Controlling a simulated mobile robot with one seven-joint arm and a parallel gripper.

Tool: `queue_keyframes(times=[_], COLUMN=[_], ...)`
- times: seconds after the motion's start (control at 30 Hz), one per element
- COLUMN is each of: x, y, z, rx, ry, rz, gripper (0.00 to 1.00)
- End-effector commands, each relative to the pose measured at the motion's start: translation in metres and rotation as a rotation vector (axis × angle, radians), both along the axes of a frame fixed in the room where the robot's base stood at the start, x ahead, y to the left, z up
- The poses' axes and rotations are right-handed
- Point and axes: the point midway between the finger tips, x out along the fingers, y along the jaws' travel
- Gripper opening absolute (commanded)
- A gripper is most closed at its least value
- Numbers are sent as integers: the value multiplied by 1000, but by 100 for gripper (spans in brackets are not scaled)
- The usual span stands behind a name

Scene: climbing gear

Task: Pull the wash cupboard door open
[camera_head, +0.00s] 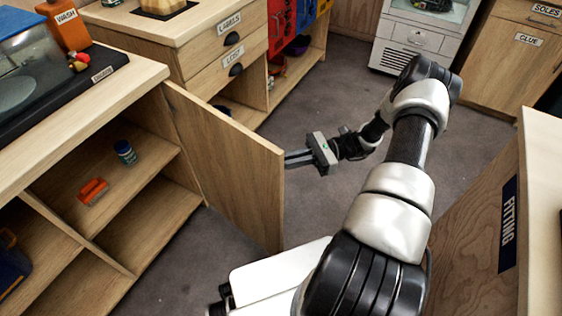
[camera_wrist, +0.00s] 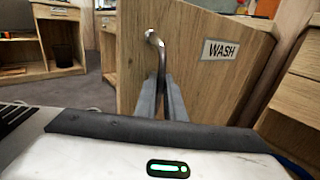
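The wash cupboard door (camera_head: 228,160) is a light wood panel, swung well out from the cupboard front in the head view. In the wrist view its outer face (camera_wrist: 200,82) carries a WASH label (camera_wrist: 221,50) and a curved metal handle (camera_wrist: 161,52). My gripper (camera_head: 290,158) is at the door's outer face, its fingertips partly hidden behind the free edge in the head view. In the wrist view the two fingers (camera_wrist: 161,92) are close together with the lower part of the handle between them, so it looks shut on the handle.
The open cupboard shows shelves with a blue jar (camera_head: 125,152) and an orange item (camera_head: 92,191). A drawer cabinet (camera_head: 215,55) stands behind the door. The FITTING counter (camera_head: 490,225) is close to my arm's right. Grey floor (camera_head: 320,100) is clear beyond the gripper.

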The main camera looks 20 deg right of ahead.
Motion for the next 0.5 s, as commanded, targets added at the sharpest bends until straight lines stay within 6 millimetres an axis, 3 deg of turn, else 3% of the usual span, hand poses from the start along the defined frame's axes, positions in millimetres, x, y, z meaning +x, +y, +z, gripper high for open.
queue_keyframes(times=[0.03,0.1,0.13,0.5], x=[1,1,0,0], y=[0,0,0,-5], z=[0,0,0,0], rx=[0,0,0,0], ry=[1,1,1,0], rz=[-1,0,0,-1], gripper=[14,26,28,28])
